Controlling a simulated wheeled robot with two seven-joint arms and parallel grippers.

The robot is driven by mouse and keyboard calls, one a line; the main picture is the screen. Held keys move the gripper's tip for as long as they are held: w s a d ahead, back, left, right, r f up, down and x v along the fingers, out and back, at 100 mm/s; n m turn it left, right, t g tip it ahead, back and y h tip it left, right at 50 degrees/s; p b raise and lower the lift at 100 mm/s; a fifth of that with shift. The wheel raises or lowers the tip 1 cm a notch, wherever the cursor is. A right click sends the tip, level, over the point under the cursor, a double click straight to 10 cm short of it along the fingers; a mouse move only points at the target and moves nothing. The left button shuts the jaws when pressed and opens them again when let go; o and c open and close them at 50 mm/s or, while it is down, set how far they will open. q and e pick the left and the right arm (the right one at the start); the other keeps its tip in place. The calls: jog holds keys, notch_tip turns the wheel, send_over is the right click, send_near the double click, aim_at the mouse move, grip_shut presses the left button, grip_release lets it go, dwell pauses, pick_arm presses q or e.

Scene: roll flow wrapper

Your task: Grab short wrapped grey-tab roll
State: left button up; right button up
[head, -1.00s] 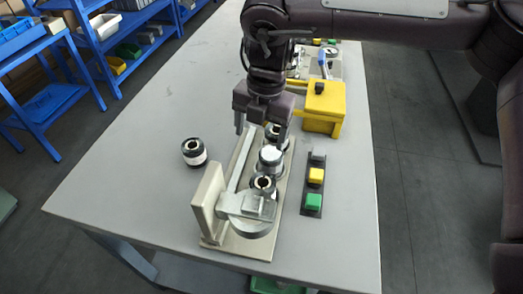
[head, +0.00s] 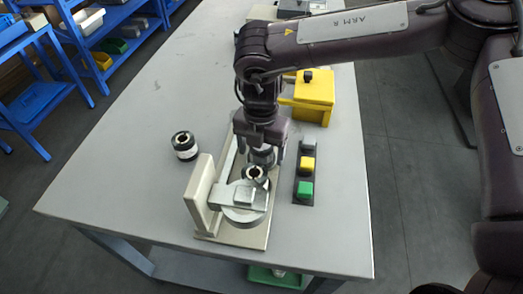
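My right gripper (head: 261,153) points down over the fixture (head: 228,230) on the table, its two fingers spread on either side of a grey-topped roll (head: 263,156). The gripper hides most of that roll, and I see no finger clearly pressed on it. A second roll (head: 256,173) with a dark rim and pale core stands just in front, beside the fixture's round metal part. A third roll, black with a white wrapped band (head: 185,147), stands alone on the table left of the fixture. Tab colours are too small to tell. My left gripper is out of view.
A button strip (head: 306,172) with grey, yellow and green buttons lies right of the fixture. A yellow box (head: 312,96) stands behind it. The fixture's upright plate (head: 199,190) rises at its left. The table (head: 130,160) is clear at left.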

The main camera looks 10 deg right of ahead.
jog(key=c, duration=1.1)
jog(key=shift+r, duration=0.1)
